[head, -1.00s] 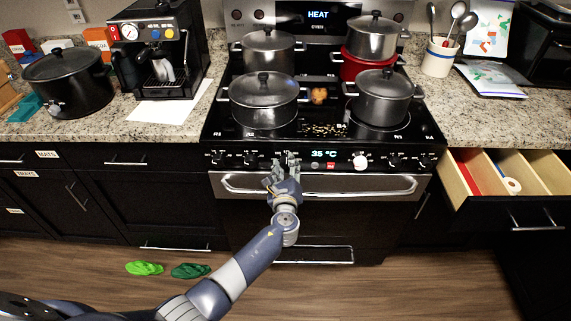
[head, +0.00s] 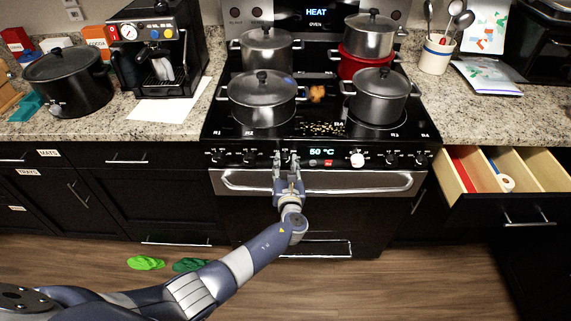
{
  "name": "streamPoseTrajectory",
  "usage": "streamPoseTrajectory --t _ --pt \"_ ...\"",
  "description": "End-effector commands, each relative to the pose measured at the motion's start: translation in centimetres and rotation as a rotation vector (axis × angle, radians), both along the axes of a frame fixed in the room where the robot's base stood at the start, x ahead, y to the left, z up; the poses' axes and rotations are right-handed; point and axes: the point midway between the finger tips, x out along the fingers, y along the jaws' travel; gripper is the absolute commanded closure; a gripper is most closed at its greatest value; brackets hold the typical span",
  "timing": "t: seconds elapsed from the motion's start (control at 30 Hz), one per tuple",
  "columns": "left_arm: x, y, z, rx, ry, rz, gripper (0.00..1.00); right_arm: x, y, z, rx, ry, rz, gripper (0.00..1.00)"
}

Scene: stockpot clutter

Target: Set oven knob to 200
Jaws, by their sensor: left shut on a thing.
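The oven's black control panel (head: 230,157) runs along the stove front, with several knobs and a green display (head: 321,151) reading 50 °C. My left gripper (head: 286,158) is at the panel just left of the display, shut on the oven knob there. The fingers mostly hide that knob, so its pointer cannot be read. My right gripper is not in view.
The oven door handle (head: 350,188) runs just below the gripper. A white knob (head: 357,160) sits right of the display. Pots, including a front left one (head: 262,97), stand on the cooktop. A drawer (head: 505,213) is open at right.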

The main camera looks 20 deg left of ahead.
Motion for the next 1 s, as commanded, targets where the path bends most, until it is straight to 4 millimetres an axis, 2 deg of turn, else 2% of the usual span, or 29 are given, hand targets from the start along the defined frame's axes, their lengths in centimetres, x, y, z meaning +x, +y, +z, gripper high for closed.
streamPoseTrajectory --t 0.57,0.6,0.67,1.0 --pt "-0.08 -0.06 -0.23 0.025 0.011 -0.001 0.91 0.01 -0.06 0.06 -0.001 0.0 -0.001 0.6" --pt "-0.08 -0.06 -0.23 0.025 0.011 -0.001 0.58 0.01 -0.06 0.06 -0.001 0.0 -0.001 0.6" --pt "-0.07 -0.05 -0.21 0.025 0.011 -0.001 0.47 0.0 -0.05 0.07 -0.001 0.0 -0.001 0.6" --pt "-0.08 -0.07 -0.08 0.025 0.009 0.0 0.47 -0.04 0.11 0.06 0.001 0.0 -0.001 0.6"
